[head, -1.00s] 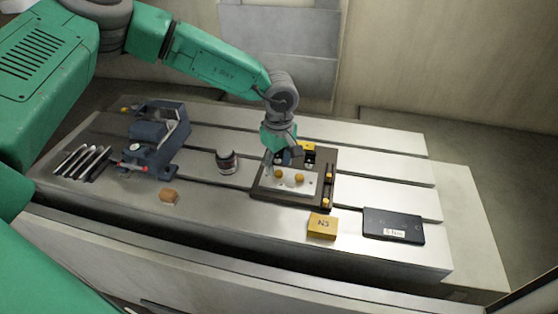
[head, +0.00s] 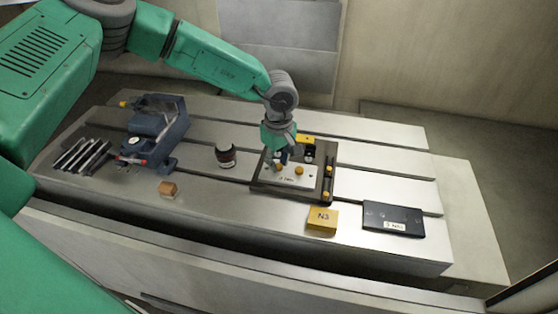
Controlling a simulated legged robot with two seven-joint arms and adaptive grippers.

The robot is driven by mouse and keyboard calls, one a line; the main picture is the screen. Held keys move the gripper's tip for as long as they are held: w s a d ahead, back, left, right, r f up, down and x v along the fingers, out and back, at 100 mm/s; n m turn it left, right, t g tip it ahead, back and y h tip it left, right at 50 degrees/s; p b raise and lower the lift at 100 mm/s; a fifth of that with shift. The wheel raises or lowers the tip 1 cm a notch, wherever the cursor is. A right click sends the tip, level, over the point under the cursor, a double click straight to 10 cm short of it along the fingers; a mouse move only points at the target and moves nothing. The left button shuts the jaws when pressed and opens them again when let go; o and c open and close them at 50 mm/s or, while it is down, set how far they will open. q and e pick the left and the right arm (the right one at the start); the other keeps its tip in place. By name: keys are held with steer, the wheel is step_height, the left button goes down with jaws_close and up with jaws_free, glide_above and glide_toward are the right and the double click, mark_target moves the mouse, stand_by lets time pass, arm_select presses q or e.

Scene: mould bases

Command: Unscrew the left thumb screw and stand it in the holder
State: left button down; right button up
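A pale metal plate (head: 290,179) lies on a dark mould base (head: 262,187) near the middle of the table. Two orange-yellow thumb screws show on the plate, the left one (head: 279,167) and the right one (head: 299,170). My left gripper (head: 279,158) points down over the left screw, very close to it. Its fingers are small and partly hidden by the wrist, so I cannot tell whether they touch the screw or are open or shut. Which part is the holder is not clear. My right gripper is not in view.
A yellow-and-black block (head: 307,140) stands at the base's back; orange knobs (head: 326,195) line its right edge. A yellow block (head: 322,219) and a black case (head: 393,218) lie right. A dark cylinder (head: 226,156), brown block (head: 168,188), blue vise (head: 160,125) and dark bars (head: 82,154) are left.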

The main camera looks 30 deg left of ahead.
arm_select(q)
steer(key=shift+r+n+p, duration=0.15)
steer(key=shift+n+p, duration=0.4)
steer(key=shift+n, duration=0.55)
steer(key=n, duration=0.6)
steer(key=shift+n, duration=0.3)
steer(key=n, duration=0.9)
steer(key=shift+n, duration=0.3)
